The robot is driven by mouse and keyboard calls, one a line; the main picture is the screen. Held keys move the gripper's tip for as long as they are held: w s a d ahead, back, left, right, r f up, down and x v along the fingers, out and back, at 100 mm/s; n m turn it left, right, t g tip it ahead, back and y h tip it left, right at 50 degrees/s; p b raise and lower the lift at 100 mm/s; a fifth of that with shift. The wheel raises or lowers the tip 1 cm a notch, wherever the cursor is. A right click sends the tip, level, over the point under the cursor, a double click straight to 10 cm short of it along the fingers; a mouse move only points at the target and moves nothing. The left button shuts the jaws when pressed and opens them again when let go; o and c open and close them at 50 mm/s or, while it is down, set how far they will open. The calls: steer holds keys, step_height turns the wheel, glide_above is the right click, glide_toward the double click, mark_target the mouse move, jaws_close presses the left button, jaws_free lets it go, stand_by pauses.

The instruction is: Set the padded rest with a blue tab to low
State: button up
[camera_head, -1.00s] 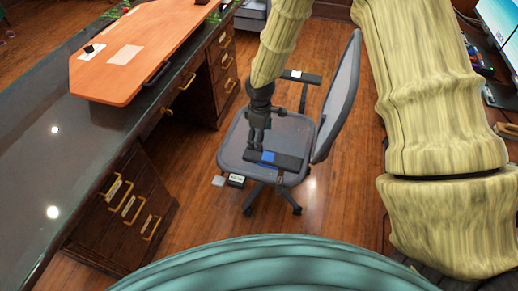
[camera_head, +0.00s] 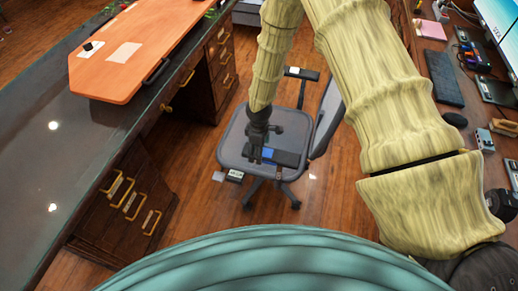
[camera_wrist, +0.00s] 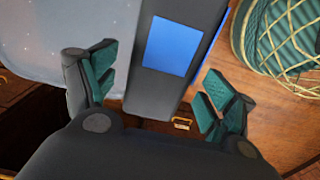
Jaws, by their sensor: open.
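The padded rest with a blue tab (camera_head: 287,158) is a dark armrest on the near side of a grey office chair (camera_head: 238,128). Its blue tab (camera_head: 267,153) faces up near its left end. The rest also shows in the wrist view (camera_wrist: 157,87), with the blue tab (camera_wrist: 172,45) at its middle. My gripper (camera_head: 256,158) is over the left end of this rest. In the wrist view my gripper (camera_wrist: 160,90) is open, with one finger on each side of the rest. I cannot tell if the fingers touch it.
The chair's other armrest (camera_head: 302,73) bears a white tab. Small labelled items (camera_head: 234,176) show by the seat's near edge. A dark-topped desk (camera_head: 60,150) with drawers stands left, and another desk (camera_head: 470,75) right.

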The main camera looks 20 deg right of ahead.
steer(key=shift+f, duration=0.15)
steer(key=c, duration=1.5)
steer(key=shift+o, duration=0.2)
step_height(320, 180, down, 6)
steer(key=b, duration=0.3)
steer(key=shift+f+b, duration=0.2)
steer(key=shift+b, duration=0.2)
steer(key=o, duration=1.5)
steer(key=shift+c, duration=0.2)
